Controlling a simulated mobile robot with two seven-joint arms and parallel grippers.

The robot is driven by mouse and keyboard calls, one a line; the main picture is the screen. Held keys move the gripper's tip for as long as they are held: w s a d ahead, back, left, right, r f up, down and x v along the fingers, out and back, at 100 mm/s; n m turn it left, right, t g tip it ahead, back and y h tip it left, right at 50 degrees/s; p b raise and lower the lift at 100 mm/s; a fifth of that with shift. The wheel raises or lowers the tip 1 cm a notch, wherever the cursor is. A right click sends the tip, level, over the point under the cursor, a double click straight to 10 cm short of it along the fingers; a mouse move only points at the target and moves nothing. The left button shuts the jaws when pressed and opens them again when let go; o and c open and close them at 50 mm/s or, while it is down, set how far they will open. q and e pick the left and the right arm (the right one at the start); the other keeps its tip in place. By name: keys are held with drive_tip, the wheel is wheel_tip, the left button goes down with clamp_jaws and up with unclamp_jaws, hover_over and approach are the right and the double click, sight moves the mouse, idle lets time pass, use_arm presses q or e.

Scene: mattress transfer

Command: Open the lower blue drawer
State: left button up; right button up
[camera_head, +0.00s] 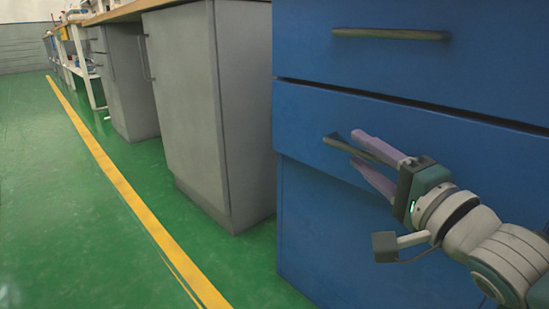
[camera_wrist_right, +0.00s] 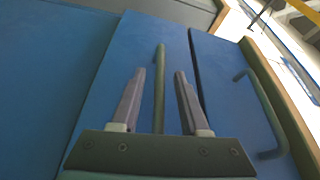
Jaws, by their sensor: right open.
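The lower blue drawer (camera_head: 305,119) is in the right half of the head view, below another blue drawer (camera_head: 450,70), and its front looks closed. Its bar handle (camera_head: 338,143) is partly hidden by my right gripper. My right gripper (camera_head: 358,152) is open in front of this drawer, with its two purple fingers on either side of the handle. In the right wrist view the handle (camera_wrist_right: 160,75) runs between the two open fingers (camera_wrist_right: 157,75). I cannot tell whether the fingers touch it. My left gripper is not in view.
The upper drawer has its own bar handle (camera_head: 391,34). A grey cabinet (camera_head: 188,95) stands to the left, with a wooden worktop (camera_head: 125,12) above. The green floor (camera_head: 60,200) with a yellow line (camera_head: 125,190) is clear on the left.

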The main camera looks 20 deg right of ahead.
drive_tip(key=shift+w, duration=0.55)
clamp_jaws()
idle(1.1)
